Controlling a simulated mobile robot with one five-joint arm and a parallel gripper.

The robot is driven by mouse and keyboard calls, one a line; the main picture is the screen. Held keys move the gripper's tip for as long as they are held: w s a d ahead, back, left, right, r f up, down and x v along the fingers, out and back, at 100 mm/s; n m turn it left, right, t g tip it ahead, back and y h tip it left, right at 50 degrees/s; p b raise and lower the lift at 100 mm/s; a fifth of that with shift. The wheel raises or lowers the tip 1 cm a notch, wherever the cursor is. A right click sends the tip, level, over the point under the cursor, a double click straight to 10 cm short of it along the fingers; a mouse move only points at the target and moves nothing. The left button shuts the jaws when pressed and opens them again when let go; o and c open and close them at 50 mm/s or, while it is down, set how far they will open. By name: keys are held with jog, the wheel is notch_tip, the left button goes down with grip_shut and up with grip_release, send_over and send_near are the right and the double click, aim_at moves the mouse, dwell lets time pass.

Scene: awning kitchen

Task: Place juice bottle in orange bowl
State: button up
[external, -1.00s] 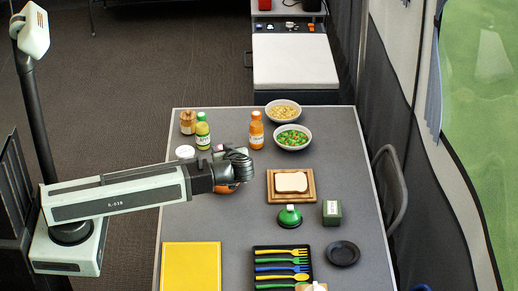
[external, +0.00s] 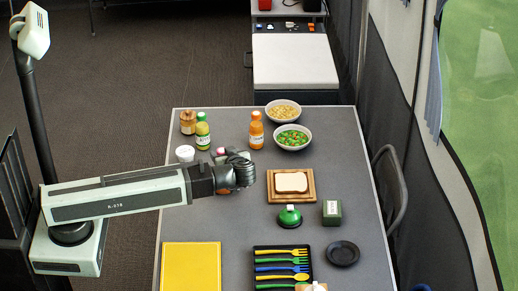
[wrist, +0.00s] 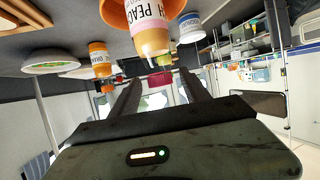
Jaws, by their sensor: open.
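The juice bottle (wrist: 150,30), with a PEACH label and a pink-red cap, appears in the upside-down wrist view. It is slightly tilted and overlaps the orange bowl (wrist: 114,14); it seems to stand in the bowl, but its base is out of sight. My gripper (wrist: 161,88) is open, its two fingers spread apart, with the bottle's cap in the gap between them. In the external view my gripper (external: 240,170) covers most of the bowl and bottle; only the pink cap (external: 220,152) shows beside it.
Another orange juice bottle (external: 256,130), a green bottle (external: 202,131) and a white-lidded jar (external: 185,153) stand nearby. Food bowls (external: 292,137) are at the back. A bread board (external: 292,197), green bottle-like item (external: 289,217), cutlery tray (external: 259,271) and yellow board (external: 190,268) lie nearer.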

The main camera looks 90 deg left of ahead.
jog(key=p+v, duration=0.3)
jog(key=v, duration=0.7)
